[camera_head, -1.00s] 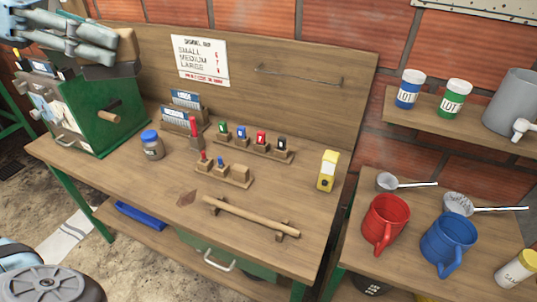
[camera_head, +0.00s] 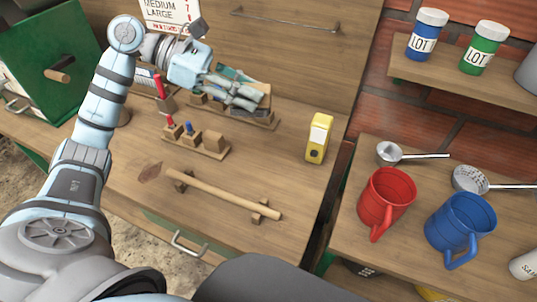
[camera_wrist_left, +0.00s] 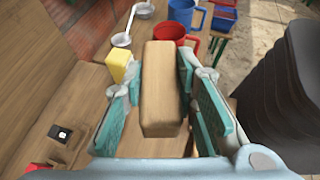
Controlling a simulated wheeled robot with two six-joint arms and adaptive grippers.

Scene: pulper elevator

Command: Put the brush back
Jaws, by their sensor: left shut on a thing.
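My left gripper (camera_head: 240,92) is shut on a brown wooden block, which I take to be the brush (camera_head: 263,96). In the left wrist view the brush (camera_wrist_left: 162,90) lies lengthwise between the teal finger pads of the left gripper (camera_wrist_left: 165,95). Its bristles are hidden there. In the head view the fingers cover most of it, above the rear rack on the workbench (camera_head: 285,150). Whether it touches the rack I cannot tell. My right gripper is not in view.
A front rack (camera_head: 208,150) holds red and blue pieces. A wooden rod (camera_head: 225,192) lies on two rests. A yellow box (camera_head: 319,138) stands at right. Red (camera_head: 385,200) and blue (camera_head: 460,228) mugs stand on the side table. A green machine (camera_head: 55,60) stands at left.

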